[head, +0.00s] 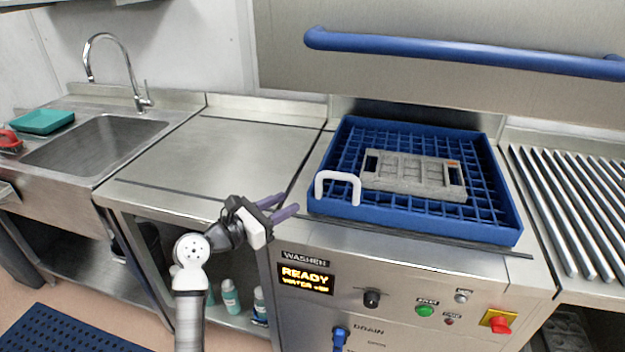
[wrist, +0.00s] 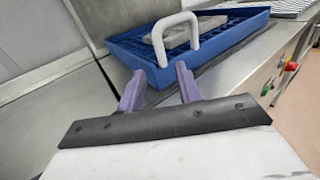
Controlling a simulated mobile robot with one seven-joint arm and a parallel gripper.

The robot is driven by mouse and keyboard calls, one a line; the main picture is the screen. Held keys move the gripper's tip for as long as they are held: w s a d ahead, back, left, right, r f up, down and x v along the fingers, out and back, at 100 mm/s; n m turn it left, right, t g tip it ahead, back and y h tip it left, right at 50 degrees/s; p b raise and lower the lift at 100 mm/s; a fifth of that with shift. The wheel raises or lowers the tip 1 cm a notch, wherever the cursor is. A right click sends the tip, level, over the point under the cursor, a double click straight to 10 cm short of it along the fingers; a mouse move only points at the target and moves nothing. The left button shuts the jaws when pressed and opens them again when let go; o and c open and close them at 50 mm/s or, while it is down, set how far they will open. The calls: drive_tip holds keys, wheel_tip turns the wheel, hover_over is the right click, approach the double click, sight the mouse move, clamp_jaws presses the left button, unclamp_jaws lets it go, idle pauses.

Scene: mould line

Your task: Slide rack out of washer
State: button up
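The blue rack (head: 420,220) sits in the washer (head: 400,290), under a raised hood. It is a square grid tray with a grey mould plate (head: 414,175) lying in it. A white loop handle (head: 338,187) stands up at the rack's front left corner. My gripper (head: 285,205) is left of the rack, in front of the handle and apart from it. In the wrist view the two purple fingers (wrist: 158,88) are spread with nothing between them, pointing toward the handle (wrist: 176,38) and the rack (wrist: 215,50).
A bare steel counter (head: 205,155) lies left of the washer, with a sink (head: 95,145) beyond it. A roller table (head: 575,200) adjoins on the right. The hood's blue bar (head: 460,52) is above the rack. The washer display (head: 305,278) reads READY. Bottles (head: 231,297) stand below the counter.

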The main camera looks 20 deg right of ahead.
sight(317, 185)
drive_tip(key=p+x, duration=0.2)
drive_tip(key=x, duration=0.3)
drive_tip(key=p+x, duration=0.2)
drive_tip(key=x, duration=0.3)
drive_tip(key=shift+r, duration=0.25)
drive_tip(key=shift+w+d+f, duration=0.15)
drive_tip(key=shift+w+d, duration=0.15)
drive_tip(key=shift+d, duration=0.3)
drive_tip(key=shift+c, duration=0.4)
clamp_jaws()
